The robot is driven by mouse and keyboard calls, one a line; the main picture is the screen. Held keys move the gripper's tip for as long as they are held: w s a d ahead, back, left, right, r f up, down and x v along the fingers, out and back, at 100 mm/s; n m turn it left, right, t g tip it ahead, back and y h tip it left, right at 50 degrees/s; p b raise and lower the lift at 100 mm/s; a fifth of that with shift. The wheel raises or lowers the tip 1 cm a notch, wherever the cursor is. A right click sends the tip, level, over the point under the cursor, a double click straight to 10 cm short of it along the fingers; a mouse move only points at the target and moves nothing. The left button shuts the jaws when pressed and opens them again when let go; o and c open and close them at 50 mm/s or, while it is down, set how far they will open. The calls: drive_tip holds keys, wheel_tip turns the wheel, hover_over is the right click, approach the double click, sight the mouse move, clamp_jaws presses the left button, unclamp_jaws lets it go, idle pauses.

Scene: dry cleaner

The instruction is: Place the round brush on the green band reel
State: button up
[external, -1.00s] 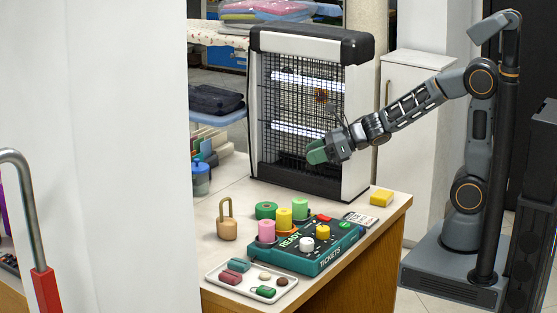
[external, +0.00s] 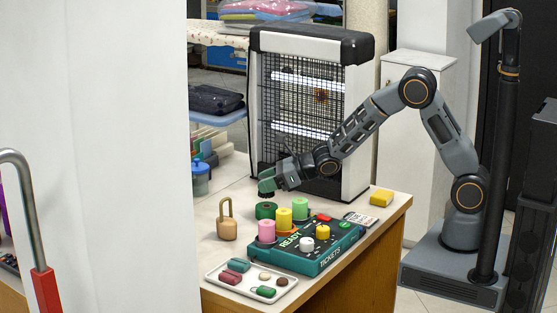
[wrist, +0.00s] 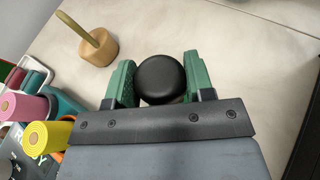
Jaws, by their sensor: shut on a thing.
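The green reel is hidden in the wrist view. I cannot tell whether brush and reel touch.
A teal ticket box (external: 315,247) with pink and yellow reels (external: 284,218) stands close by. A tan padlock-shaped thing (external: 227,228) stands to the left. A white tray (external: 211,273) holds small items in front. A large caged lamp unit (external: 308,110) stands behind.

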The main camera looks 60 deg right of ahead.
drive_tip(key=shift+f, duration=1.5)
drive_tip(key=shift+f, duration=0.25)
drive_tip(key=o, duration=0.9)
drive_tip(key=shift+r, duration=0.1)
drive_tip(key=shift+o, duration=0.2)
drive_tip(key=shift+r, duration=0.1)
drive_tip(key=shift+r+p, duration=0.25)
drive_tip(key=shift+p, duration=0.15)
drive_tip(key=b+v, duration=0.1)
drive_tip(key=v, duration=1.1)
drive_tip(key=shift+f, duration=0.2)
